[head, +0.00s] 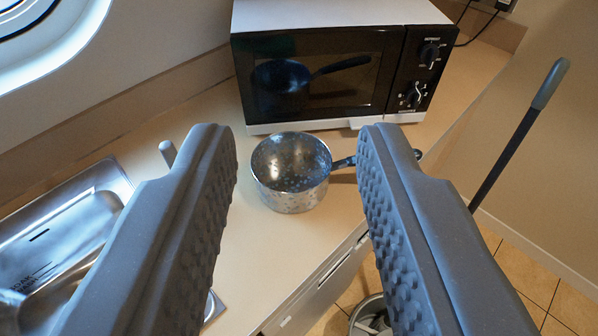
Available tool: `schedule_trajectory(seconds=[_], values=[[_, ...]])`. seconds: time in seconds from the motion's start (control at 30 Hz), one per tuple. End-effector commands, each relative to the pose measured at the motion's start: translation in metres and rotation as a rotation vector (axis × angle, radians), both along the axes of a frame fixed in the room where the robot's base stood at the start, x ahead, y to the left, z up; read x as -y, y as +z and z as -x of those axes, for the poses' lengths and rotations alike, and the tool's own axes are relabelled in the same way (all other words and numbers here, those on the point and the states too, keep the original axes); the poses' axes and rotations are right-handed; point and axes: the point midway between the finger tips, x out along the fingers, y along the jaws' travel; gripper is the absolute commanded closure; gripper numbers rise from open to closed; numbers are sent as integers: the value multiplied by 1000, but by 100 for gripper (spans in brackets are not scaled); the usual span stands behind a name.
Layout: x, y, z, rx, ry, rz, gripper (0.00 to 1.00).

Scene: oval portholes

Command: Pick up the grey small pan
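The grey small pan (291,174) stands upright on the counter, in the middle of the head view, in front of the microwave. It is a shiny, speckled metal pan, and it looks empty. Its dark handle (345,162) points right and passes partly behind my right finger. My gripper (292,150) is open and empty. Its two textured grey fingers reach in from the lower left and lower right, with the pan showing in the gap between them. The pan is beyond the fingers, and I see no contact with its bowl.
A black and white microwave (320,80) stands close behind the pan. A metal sink (60,235) lies left on the counter (265,245). The counter's front edge runs right of the pan. A long-handled stick (515,140) and a bin (372,315) stand on the tiled floor.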

Motion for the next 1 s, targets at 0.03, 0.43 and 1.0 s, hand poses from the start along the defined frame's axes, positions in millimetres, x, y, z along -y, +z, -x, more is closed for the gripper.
schedule_trajectory(seconds=[0.03, 0.43, 1.0], values=[[-6, -4, -8, -3, 16, -7, 67], [-79, -119, -149, 13, 58, -184, 67], [-4, -319, -173, -161, -427, -52, 67]])
